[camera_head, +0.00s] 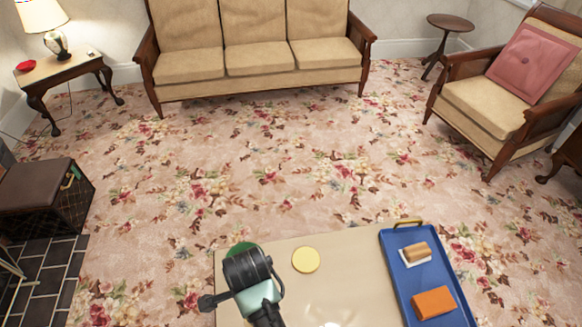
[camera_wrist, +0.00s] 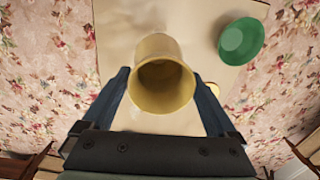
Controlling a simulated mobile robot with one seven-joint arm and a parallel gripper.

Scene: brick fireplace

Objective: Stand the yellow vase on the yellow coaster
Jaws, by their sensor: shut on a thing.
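The yellow vase (camera_wrist: 162,88) is between the two fingers of my gripper (camera_wrist: 165,82) in the wrist view, its round open mouth facing the camera. My gripper is shut on it. The vase does not show in the head view, where my arm covers that spot; whether its base touches the table cannot be told. The yellow coaster (camera_head: 306,260) lies flat and bare on the table, right of my arm in the head view. A sliver of it shows beside the right finger in the wrist view (camera_wrist: 214,88).
A green bowl-like thing (camera_wrist: 241,41) stands on the beige table (camera_head: 350,295), partly behind my arm in the head view. A blue tray (camera_head: 407,287) at the table's right holds a tan block (camera_head: 415,252) and an orange block (camera_head: 433,302). The tabletop around the coaster is clear.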

